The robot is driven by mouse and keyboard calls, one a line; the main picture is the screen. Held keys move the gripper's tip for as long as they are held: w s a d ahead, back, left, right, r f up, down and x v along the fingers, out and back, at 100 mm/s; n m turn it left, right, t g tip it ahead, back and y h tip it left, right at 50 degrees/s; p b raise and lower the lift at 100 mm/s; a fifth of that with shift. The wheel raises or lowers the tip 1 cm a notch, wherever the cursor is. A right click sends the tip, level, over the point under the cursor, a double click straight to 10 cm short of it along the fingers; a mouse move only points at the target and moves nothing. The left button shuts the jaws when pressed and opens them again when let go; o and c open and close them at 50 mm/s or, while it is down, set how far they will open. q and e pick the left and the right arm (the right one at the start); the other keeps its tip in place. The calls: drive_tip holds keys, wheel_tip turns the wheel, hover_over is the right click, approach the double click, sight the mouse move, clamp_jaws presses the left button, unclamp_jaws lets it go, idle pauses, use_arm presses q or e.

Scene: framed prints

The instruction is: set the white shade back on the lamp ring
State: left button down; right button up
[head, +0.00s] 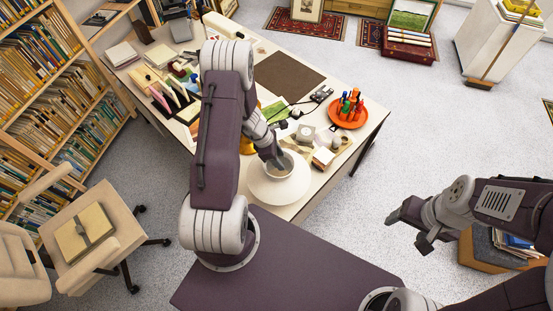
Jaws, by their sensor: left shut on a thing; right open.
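The white shade (281,188) is a wide cone with a round opening at its top, at the near edge of the desk. My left gripper (279,164) is shut on the shade at the rim of this top opening. I cannot tell whether the shade rests on anything, and I cannot make out the lamp ring. A yellow-orange thing (247,145) shows partly behind my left arm, left of the shade. My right gripper (408,225) is open and empty over the floor, right of the desk.
On the desk (361,135), an orange tray (347,113) with small bottles stands right of the shade. Small boxes and a roll lie close beside the shade. A brown mat (289,77) lies further back. A chair (100,235) stands left.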

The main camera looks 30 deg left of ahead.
use_arm(q)
drive_tip(key=s+d+r+b, duration=0.2)
drive_tip(key=d+r, duration=0.4)
drive_tip(key=d, duration=0.3)
drive_tip(key=shift+s+d, duration=0.35)
drive_tip(key=shift+s, duration=0.2)
